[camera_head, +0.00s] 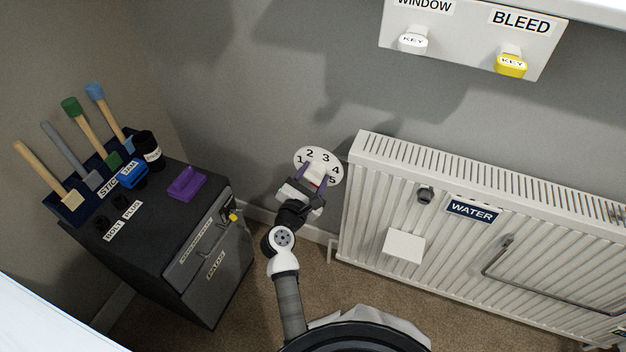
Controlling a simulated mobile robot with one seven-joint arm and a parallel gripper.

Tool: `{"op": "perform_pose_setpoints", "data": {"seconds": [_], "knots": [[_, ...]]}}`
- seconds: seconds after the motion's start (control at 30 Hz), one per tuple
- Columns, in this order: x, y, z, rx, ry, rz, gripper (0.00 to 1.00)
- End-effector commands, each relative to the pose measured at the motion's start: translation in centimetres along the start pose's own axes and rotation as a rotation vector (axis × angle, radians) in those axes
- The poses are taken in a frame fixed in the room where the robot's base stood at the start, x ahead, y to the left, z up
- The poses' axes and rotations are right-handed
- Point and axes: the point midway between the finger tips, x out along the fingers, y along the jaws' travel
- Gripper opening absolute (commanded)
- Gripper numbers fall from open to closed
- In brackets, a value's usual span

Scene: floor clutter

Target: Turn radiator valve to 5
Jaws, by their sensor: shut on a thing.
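The radiator valve's white number dial (304,157) is at the left end of the white radiator (405,165). My gripper (314,184) is at the dial, shut on the valve knob (316,171), which is white with a red mark near the gripper. The gripper and its fingers cover the lower left part of the dial. The exact number that the knob points at cannot be told.
A dark cabinet (150,235) stands left, with a purple tray (187,183) and brushes on top. Its yellow key (233,216) sticks out. A WATER label (473,210) and white box (404,246) are on the radiator. A key board (460,45) hangs above. Carpet (390,290) lies below.

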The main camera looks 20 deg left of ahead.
Motion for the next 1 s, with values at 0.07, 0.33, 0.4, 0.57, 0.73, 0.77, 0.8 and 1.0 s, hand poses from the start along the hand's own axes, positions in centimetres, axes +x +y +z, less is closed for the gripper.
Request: {"op": "perform_pose_setpoints", "data": {"seconds": [0.07, 0.33, 0.4, 0.57, 0.73, 0.77, 0.8, 1.0], "knots": [[0.08, -0.03, -0.01, 0.04, -0.003, 0.002, 0.24], [0.08, 0.05, 0.1, 0.128, -0.003, 0.002, 0.24], [0.08, 0.06, 0.12, 0.139, -0.003, 0.002, 0.24], [0.08, 0.08, 0.16, 0.148, -0.003, 0.002, 0.24], [0.08, 0.08, 0.17, 0.149, -0.003, 0.002, 0.24], [0.08, 0.08, 0.17, 0.149, -0.003, 0.002, 0.24], [0.08, 0.09, 0.17, 0.149, -0.003, 0.002, 0.24], [0.07, 0.06, 0.13, 0.148, -0.002, 0.002, 0.66]]}}
